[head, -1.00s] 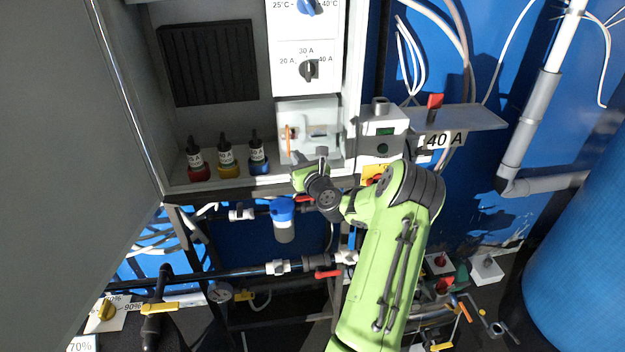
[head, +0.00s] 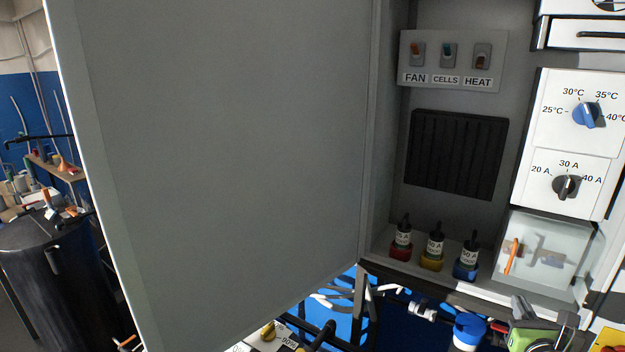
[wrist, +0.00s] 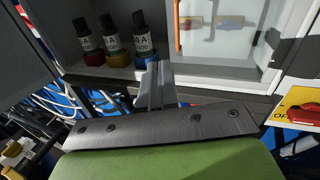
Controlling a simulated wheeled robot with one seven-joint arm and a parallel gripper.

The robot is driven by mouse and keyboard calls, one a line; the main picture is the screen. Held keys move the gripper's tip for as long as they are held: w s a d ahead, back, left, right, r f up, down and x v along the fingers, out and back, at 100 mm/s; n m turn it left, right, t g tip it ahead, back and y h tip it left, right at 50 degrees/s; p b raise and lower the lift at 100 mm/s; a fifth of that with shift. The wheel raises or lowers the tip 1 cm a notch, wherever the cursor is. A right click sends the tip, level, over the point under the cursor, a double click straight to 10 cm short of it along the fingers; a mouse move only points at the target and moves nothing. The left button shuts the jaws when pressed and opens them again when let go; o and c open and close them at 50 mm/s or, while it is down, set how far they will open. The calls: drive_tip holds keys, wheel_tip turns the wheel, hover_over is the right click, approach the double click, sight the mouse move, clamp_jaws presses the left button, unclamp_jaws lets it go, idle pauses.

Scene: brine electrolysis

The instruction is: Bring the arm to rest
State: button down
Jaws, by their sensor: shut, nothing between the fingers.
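My green arm shows only at the bottom right edge of the head view. My gripper (head: 524,308) is there, just in front of and below the clear-covered box of the open cabinet. In the wrist view my gripper (wrist: 154,84) has its grey fingers together with nothing between them. They point toward the cabinet's lower ledge, and I cannot tell the exact gap to it. Most of the arm is outside the head view.
The grey cabinet door (head: 230,150) stands open and fills the left and middle. Red (head: 401,249), yellow (head: 432,256) and blue (head: 467,265) bottles stand on the ledge. The clear-covered box (head: 542,252) is beside them. A red handle (wrist: 306,116) is at right.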

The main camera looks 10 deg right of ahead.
drive_tip(key=w+a+n+g+y, duration=0.1)
drive_tip(key=w+a+n+y, duration=0.15)
drive_tip(key=a+n, duration=0.4)
drive_tip(key=w+a+f+n+g+y+b, duration=0.1)
drive_tip(key=w+a+n+y, duration=0.15)
drive_tip(key=a+n, duration=0.35)
drive_tip(key=w+a+n+g+y, duration=0.1)
drive_tip(key=w+a+n+y, duration=0.1)
drive_tip(key=a+n+y, duration=0.35)
drive_tip(key=s+a+f+n+g+h+b, duration=0.1)
drive_tip(key=s+a+n+g, duration=0.35)
drive_tip(key=a+n, duration=0.6)
drive_tip(key=s+a+n+g, duration=0.1)
drive_tip(key=s+a+n, duration=0.1)
drive_tip(key=s, duration=0.5)
drive_tip(key=s+a+r+n+g+h+b, duration=0.1)
drive_tip(key=s+a+n, duration=0.1)
drive_tip(key=s+n, duration=0.3)
drive_tip(key=s+a+r+n+g+h, duration=0.1)
drive_tip(key=s+a+n, duration=0.2)
drive_tip(key=s, duration=0.6)
drive_tip(key=shift+n, duration=0.75)
drive_tip(key=shift+a, duration=0.1)
